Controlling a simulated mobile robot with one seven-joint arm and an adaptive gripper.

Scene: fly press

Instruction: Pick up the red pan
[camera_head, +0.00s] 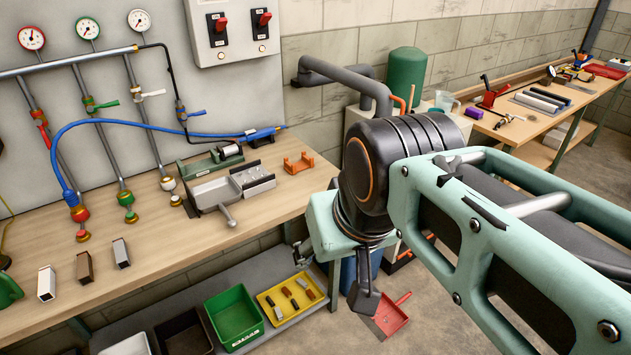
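The red pan (393,318), a dustpan with a short handle pointing up and right, is low in the picture, right of the lower shelf, and appears to lie on the floor. My gripper (332,276) hangs below my pale green wrist, with its dark fingers spread apart and nothing visible between them. Its right finger shows just above and left of the pan and covers part of its left edge. I cannot tell the height gap between finger and pan.
A wooden bench (160,270) with a grey vise-like tool and metal blocks runs along the left wall. Below it, a shelf holds a green bin (234,318) and a yellow tray (267,302). A blue container (360,268) stands behind my wrist. Open floor lies right of the pan.

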